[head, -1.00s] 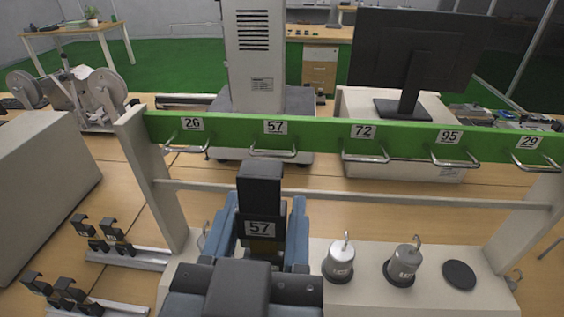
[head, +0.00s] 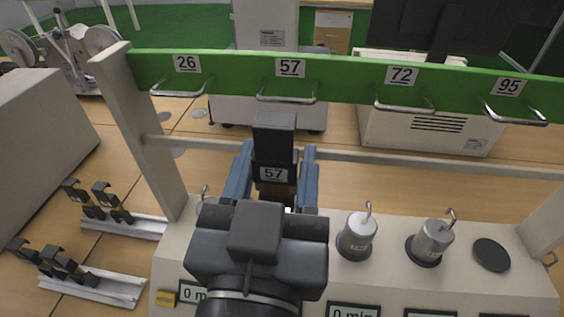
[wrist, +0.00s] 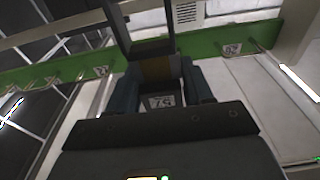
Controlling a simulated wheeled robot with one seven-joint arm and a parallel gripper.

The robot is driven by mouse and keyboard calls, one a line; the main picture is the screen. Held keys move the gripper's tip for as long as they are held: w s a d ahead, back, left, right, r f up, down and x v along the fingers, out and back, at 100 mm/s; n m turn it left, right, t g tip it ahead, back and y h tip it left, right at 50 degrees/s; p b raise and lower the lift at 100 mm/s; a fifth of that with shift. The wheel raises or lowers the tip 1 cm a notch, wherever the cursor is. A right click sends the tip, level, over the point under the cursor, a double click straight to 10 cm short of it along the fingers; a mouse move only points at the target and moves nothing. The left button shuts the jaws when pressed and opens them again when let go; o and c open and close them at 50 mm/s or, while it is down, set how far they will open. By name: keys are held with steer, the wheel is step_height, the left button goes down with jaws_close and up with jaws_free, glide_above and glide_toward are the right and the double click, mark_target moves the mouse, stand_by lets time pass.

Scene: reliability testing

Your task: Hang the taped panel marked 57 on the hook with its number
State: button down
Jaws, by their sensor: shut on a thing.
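The dark panel (head: 274,137) with a white label 57 is between the blue fingers of my gripper (head: 279,185). My gripper is shut on it and holds it upright, label low, in front of the rack. The panel also shows in the wrist view (wrist: 147,48), where it runs up towards the green rail. The hook marked 57 (head: 287,96) is a metal loop on the green rail (head: 345,78), above the panel in the head view. The panel's top looks below and apart from the hook; the exact depth gap I cannot tell.
Hooks 26 (head: 180,90), 72 (head: 405,106) and 95 (head: 515,112) flank it on the rail. A grey crossbar (head: 400,157) runs below. Two hooked metal weights (head: 357,235) and a black disc (head: 491,254) are on the base. A rack post (head: 140,135) stands at left.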

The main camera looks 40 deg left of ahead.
mark_target(281, 145)
steer(key=shift+p+x, duration=0.65)
steer(key=shift+x, duration=0.75)
steer(key=shift+w+a+f, duration=0.2)
steer(key=shift+w+a, duration=0.1)
steer(key=shift+w, duration=0.05)
steer(key=shift+w+a, duration=0.3)
steer(key=shift+w, duration=0.2)
steer(key=shift+w+a, duration=0.15)
steer(key=shift+w, duration=0.1)
steer(key=shift+w+a, duration=0.25)
steer(key=shift+w, duration=0.2)
steer(key=shift+w+a, duration=0.2)
steer(key=shift+w, duration=0.05)
steer(key=shift+f+b, duration=0.85)
steer(key=shift+b, duration=0.3)
stand_by(0.3)
